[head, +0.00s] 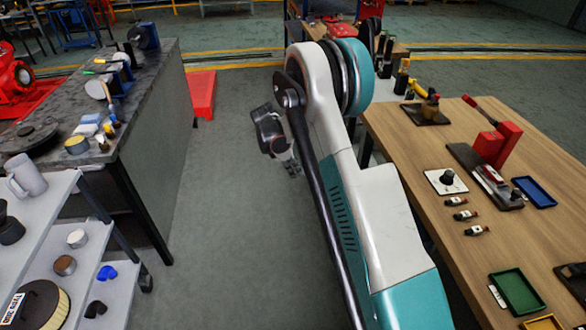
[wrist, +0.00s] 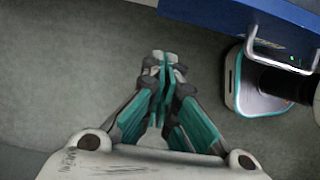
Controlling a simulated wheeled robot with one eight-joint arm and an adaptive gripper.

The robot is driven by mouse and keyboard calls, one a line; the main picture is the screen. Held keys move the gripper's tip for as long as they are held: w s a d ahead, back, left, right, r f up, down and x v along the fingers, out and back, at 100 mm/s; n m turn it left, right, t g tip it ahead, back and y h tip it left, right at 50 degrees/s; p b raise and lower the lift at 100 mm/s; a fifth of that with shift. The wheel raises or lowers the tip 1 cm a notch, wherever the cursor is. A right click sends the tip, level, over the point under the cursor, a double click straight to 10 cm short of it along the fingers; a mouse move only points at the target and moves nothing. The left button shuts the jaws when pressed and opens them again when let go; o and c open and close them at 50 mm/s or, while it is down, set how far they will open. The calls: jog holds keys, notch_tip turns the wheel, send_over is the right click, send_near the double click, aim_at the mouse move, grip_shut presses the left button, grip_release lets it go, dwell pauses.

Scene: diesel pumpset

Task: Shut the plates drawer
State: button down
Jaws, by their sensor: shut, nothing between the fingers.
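In the wrist view a blue drawer front (wrist: 232,17) with a pale metal bar handle (wrist: 281,66) crosses the top right. I cannot tell whether it is the plates drawer or how far out it stands, and no label is readable. My gripper (wrist: 165,65) is shut and empty over the bare floor, left of and apart from the handle. In the head view my gripper (head: 291,166) shows small beside my arm, in the aisle. No drawer can be made out clearly in the head view, where my arm hides part of the wooden table's left side.
The wooden table (head: 540,200) at right bears parts and a green tray (head: 518,291). A dark workbench (head: 150,95) and a grey shelf cart (head: 45,205) stand at left. A red object (head: 202,94) is on the floor by the workbench. The aisle floor (head: 230,220) is clear.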

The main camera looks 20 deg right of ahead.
jog(key=s+d+f+b, duration=0.1)
jog(key=d+f+b, duration=0.1)
jog(key=d+f, duration=0.2)
jog(key=shift+s+d+f+b, duration=0.3)
jog(key=shift+d+b, duration=0.1)
jog(key=shift+d, duration=0.4)
jog(key=shift+d, duration=0.15)
